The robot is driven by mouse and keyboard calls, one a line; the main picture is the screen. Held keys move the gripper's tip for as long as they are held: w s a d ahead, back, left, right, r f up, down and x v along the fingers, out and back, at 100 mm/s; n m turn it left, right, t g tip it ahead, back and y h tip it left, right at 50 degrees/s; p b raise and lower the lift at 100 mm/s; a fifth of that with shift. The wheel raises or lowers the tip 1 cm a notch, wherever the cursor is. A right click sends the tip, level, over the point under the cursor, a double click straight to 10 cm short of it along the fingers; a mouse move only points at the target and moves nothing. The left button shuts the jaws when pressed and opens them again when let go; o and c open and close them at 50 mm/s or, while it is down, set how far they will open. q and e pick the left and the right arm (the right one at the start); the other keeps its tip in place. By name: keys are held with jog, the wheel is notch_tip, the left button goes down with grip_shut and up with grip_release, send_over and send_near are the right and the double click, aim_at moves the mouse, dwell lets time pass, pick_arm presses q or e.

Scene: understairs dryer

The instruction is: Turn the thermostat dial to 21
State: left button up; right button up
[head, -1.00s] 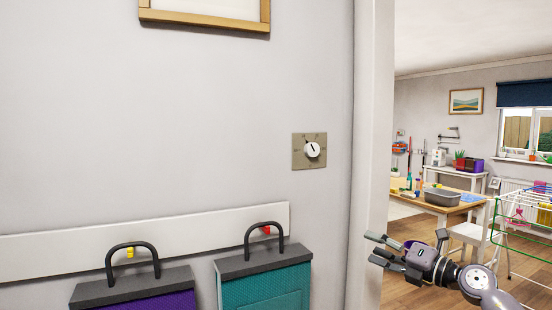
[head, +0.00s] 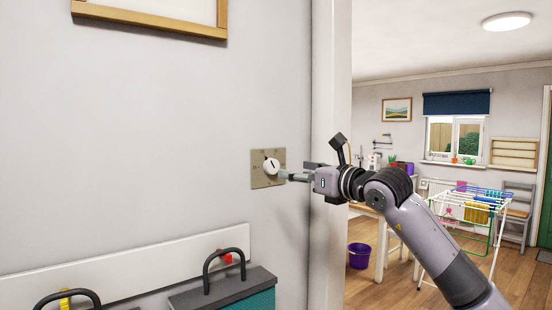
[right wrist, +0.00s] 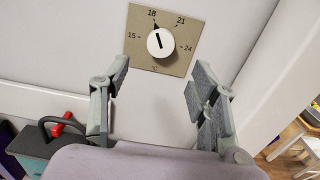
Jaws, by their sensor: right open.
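The thermostat is a beige square plate (head: 258,180) on the grey wall with a round white dial (head: 271,165). In the right wrist view the plate (right wrist: 183,60) carries the numbers 15, 18, 21 and 24, and the dark line on the dial (right wrist: 160,43) points up and slightly left, close to 18. My right gripper (head: 286,175) is at the plate's right side in the head view. In the right wrist view its fingers (right wrist: 160,66) are spread wide, with the dial ahead between their tips and clear of both. My left gripper is not in view.
A white door frame (head: 328,240) stands just right of the thermostat, behind my right arm. Below are a white rail (head: 130,270) and cases with black handles (head: 222,262). A framed picture (head: 165,22) hangs above. The wall around the plate is bare.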

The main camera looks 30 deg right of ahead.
aim_at(274, 169)
jog(key=w+p, duration=0.1)
jog(key=w, duration=0.1)
jog(key=w+p, duration=0.1)
jog(key=w, duration=0.2)
jog(key=w+p, duration=0.1)
jog(key=w, duration=0.1)
jog(key=shift+w+a+r, duration=0.15)
jog(key=shift+w+a, duration=0.15)
jog(key=shift+w, duration=0.45)
jog(key=shift+c, duration=0.5)
jog(key=c, duration=1.1)
jog(key=shift+o, duration=0.2)
jog(key=shift+f, duration=0.2)
